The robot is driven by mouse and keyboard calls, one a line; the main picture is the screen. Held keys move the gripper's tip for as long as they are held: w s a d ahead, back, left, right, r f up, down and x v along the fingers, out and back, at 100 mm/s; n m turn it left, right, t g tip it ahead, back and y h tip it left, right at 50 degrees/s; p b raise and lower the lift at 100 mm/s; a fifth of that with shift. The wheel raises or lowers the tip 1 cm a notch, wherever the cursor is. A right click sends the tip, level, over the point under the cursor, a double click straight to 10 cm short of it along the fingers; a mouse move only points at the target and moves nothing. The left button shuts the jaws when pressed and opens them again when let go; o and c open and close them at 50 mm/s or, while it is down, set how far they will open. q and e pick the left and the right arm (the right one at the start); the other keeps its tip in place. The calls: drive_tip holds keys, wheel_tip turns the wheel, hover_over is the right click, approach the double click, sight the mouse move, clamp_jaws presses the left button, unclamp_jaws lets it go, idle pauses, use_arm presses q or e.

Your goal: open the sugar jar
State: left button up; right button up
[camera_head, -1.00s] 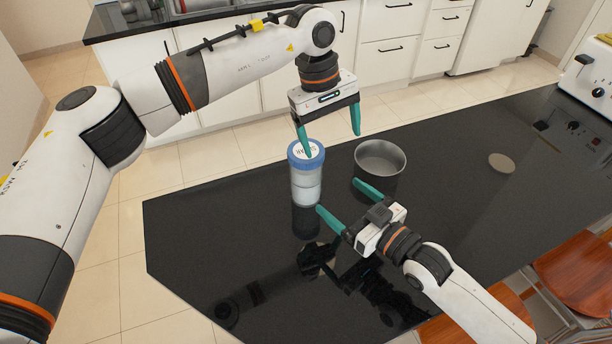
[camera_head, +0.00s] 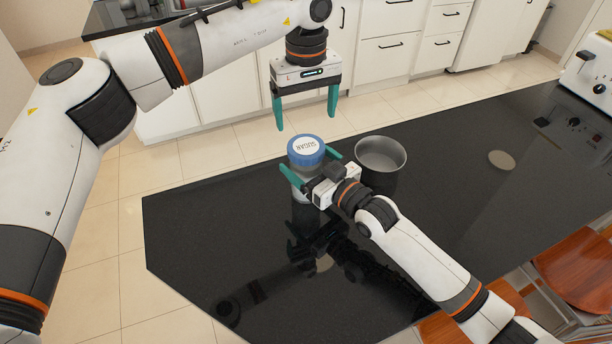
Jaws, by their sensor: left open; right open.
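The sugar jar (camera_head: 301,172) stands upright on the black counter, a clear jar with a blue lid (camera_head: 306,147) labelled SUGAR on top. The lid sits on the jar. My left gripper (camera_head: 306,118) is open, pointing down, with its green fingers above and behind the lid, apart from it. My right gripper (camera_head: 306,163) is open at the jar, with one green finger on the left side and the other at the right, around the body just below the lid. It hides the jar's lower front; I cannot tell whether the fingers touch the jar.
A grey metal pot (camera_head: 381,163) stands close to the right of the jar and my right gripper. A white toaster (camera_head: 588,80) is at the far right. The black counter (camera_head: 210,235) is clear at the left and front. Wooden chairs (camera_head: 578,272) stand at the lower right.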

sight(306, 146)
drive_tip(key=shift+w+a, duration=0.2)
drive_tip(key=shift+w, duration=0.05)
clamp_jaws()
use_arm(q)
drive_tip(key=shift+f, duration=4.05)
